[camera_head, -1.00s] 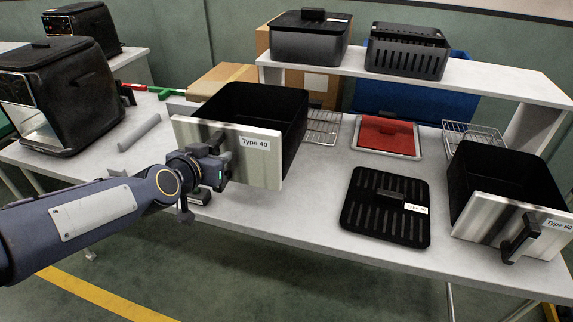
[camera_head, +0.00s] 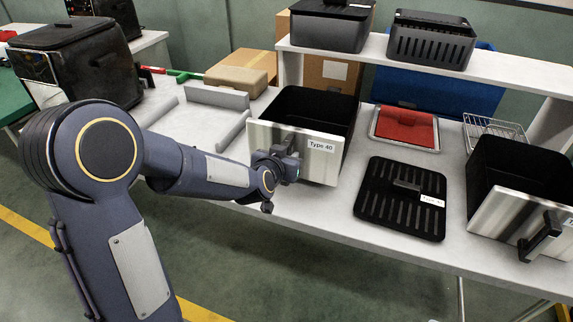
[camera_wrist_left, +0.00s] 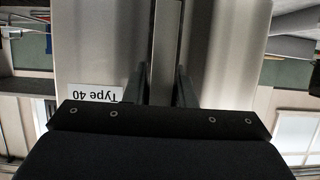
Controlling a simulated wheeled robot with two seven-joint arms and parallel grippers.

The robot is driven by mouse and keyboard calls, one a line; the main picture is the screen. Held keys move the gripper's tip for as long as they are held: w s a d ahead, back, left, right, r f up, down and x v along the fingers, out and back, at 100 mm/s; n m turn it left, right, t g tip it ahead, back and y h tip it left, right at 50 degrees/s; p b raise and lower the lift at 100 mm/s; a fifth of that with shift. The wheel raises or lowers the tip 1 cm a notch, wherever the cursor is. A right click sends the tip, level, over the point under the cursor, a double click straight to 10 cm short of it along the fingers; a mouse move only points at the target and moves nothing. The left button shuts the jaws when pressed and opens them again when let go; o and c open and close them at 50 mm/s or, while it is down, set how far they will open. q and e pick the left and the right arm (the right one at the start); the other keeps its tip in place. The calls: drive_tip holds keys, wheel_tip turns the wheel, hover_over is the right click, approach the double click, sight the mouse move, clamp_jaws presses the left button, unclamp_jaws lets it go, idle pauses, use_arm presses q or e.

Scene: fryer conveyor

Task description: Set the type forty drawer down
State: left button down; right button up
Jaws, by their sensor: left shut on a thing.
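The Type 40 drawer (camera_head: 335,163) is a black open box with a steel front and a white label. It is at the middle of the white table, upright, near the front edge; I cannot tell whether its bottom touches the table. My left gripper (camera_head: 288,160) is shut on the handle at its front. In the left wrist view the steel front (camera_wrist_left: 85,50) fills the middle, the label upside down, with the fingers (camera_wrist_left: 160,85) on either side of the handle bar (camera_wrist_left: 165,50). My right gripper is not in view.
A black slotted tray (camera_head: 400,198) lies right of the drawer. Another black drawer (camera_head: 520,195) stands at the right. A red pad in a tray (camera_head: 404,128) lies behind. Grey rails (camera_head: 217,97) lie left of the drawer. A raised shelf (camera_head: 380,50) runs along the back.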

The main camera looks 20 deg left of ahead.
use_arm(q)
wheel_tip(320, 180, down, 2)
drive_tip(key=shift+a+f, duration=0.1)
drive_tip(key=shift+f, duration=0.05)
drive_tip(key=c, duration=1.2)
unclamp_jaws()
drive_tip(key=shift+f, duration=0.1)
drive_tip(key=shift+s, duration=0.1)
drive_tip(key=s+r+n+g+h, duration=0.1)
drive_tip(key=s+g, duration=0.3)
drive_tip(key=s, duration=1.3)
drive_tip(key=s+r+n+g+h+p, duration=0.1)
drive_tip(key=s+r+g+h, duration=0.1)
drive_tip(key=s, duration=1.4)
drive_tip(key=shift+s+a+r+g, duration=0.15)
drive_tip(key=shift+s+r+g, duration=0.35)
drive_tip(key=shift+g, duration=0.5)
drive_tip(key=shift+w+r, duration=0.1)
drive_tip(key=shift+r, duration=0.05)
